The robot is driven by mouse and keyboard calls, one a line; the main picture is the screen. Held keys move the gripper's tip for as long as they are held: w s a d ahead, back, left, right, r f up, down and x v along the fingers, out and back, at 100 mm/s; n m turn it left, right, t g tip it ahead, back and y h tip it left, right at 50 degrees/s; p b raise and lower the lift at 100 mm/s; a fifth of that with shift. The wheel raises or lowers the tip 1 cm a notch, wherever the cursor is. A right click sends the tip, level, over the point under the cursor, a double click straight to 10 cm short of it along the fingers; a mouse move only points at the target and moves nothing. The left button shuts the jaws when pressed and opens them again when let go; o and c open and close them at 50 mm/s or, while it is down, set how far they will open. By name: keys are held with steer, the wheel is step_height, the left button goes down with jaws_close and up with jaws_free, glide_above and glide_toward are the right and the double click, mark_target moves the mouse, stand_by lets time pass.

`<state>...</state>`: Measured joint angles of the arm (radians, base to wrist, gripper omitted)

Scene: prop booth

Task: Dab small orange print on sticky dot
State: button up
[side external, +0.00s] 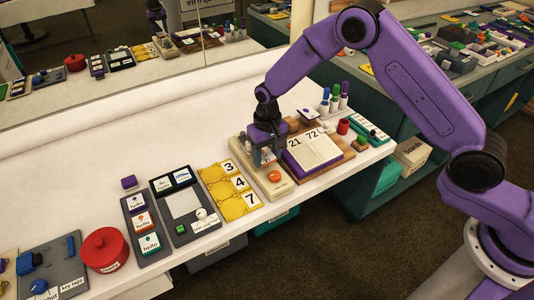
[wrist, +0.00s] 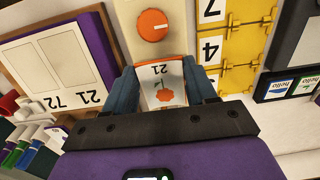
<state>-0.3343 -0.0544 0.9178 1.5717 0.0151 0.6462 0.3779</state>
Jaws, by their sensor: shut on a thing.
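My gripper (wrist: 163,90) is shut on a small orange print (wrist: 165,95), a white piece with an orange flower and "21" on its face, held between the two fingers. In the side external view my gripper (side external: 266,156) is over the cream board (side external: 285,189), and the held print is mostly hidden by the fingers. I cannot tell whether the print touches the board. A round orange disc (wrist: 152,25) with a pale bar lies ahead of the print on that board; it also shows in the side external view (side external: 274,176). I cannot make out a sticky dot for certain.
A purple panel (side external: 295,163) with two pale pages marked 21 and 72 lies right of my gripper, with pens (side external: 335,101) behind it. Yellow tiles (side external: 222,190) numbered 3, 4, 7 lie left. A red pot (side external: 104,250) stands far left.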

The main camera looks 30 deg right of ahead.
steer(key=shift+f, duration=0.6)
stand_by(1.6)
steer(key=shift+r, duration=0.1)
steer(key=shift+r, duration=2.95)
steer(key=s+d+r, duration=0.4)
steer(key=s+d, duration=0.1)
steer(key=d, duration=0.5)
steer(key=s+d+r, duration=0.5)
steer(key=d, duration=0.6)
steer(key=shift+s, duration=0.3)
